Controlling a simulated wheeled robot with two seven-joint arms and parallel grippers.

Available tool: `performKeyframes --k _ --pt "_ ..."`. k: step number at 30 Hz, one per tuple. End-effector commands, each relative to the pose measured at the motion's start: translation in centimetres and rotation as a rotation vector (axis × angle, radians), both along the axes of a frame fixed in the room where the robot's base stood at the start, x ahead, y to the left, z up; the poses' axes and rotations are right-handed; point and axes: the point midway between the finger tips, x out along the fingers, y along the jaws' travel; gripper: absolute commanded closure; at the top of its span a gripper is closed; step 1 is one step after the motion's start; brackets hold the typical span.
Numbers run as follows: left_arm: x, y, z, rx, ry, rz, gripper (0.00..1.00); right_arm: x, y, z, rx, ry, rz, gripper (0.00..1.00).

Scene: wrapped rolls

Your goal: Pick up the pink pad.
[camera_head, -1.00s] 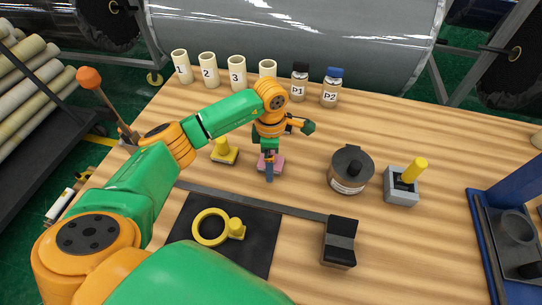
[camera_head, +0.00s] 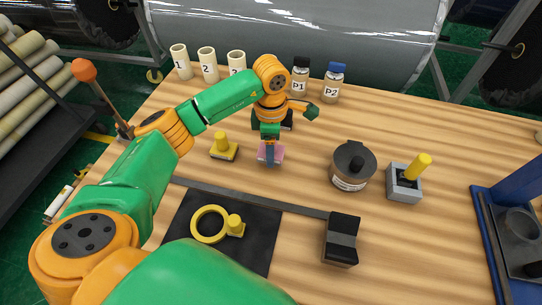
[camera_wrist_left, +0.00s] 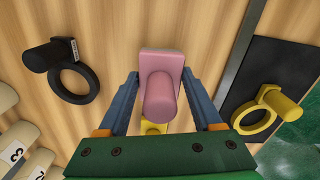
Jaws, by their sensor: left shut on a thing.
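The pink pad (camera_head: 277,152) is in the middle of the table area in the head view. In the left wrist view the pink pad (camera_wrist_left: 160,62) is a rounded block with a round knob pointing toward the camera. My left gripper (camera_head: 269,154) is over it with fingers down. In the left wrist view my left gripper (camera_wrist_left: 160,78) has one blue finger on each side of the pad, shut on it. The pad looks slightly raised, though its underside is hidden. My right gripper is not in view.
A yellow pad (camera_head: 223,151) stands close to the left. A black ring with a handle (camera_wrist_left: 75,85) lies behind. A dark pot (camera_head: 352,168) and a grey block with a yellow knob (camera_head: 404,184) stand right. A yellow ring (camera_head: 209,225) lies on a black mat (camera_head: 258,252) in front.

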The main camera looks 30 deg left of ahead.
Motion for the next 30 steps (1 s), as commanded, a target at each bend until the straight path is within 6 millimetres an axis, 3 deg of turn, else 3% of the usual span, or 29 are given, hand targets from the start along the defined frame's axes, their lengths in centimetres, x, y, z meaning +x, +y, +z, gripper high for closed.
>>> performKeyframes --k 1,7,15,21,30 --pt "0.0 -0.7 0.7 -0.003 -0.008 -0.005 0.96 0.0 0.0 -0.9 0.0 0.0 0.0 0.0" --pt "-1.1 -5.0 6.2 0.0 -0.009 -0.007 0.97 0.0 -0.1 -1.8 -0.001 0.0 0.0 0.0" --pt "-2.7 -11.4 9.0 0.001 -0.004 -0.004 0.97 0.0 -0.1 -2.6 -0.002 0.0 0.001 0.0" --pt "-3.2 -13.4 10.0 0.0 -0.001 -0.001 0.97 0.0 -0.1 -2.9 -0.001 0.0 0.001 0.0" --pt "-3.2 -13.7 10.2 0.0 -0.001 0.0 0.97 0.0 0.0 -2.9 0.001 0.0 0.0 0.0"
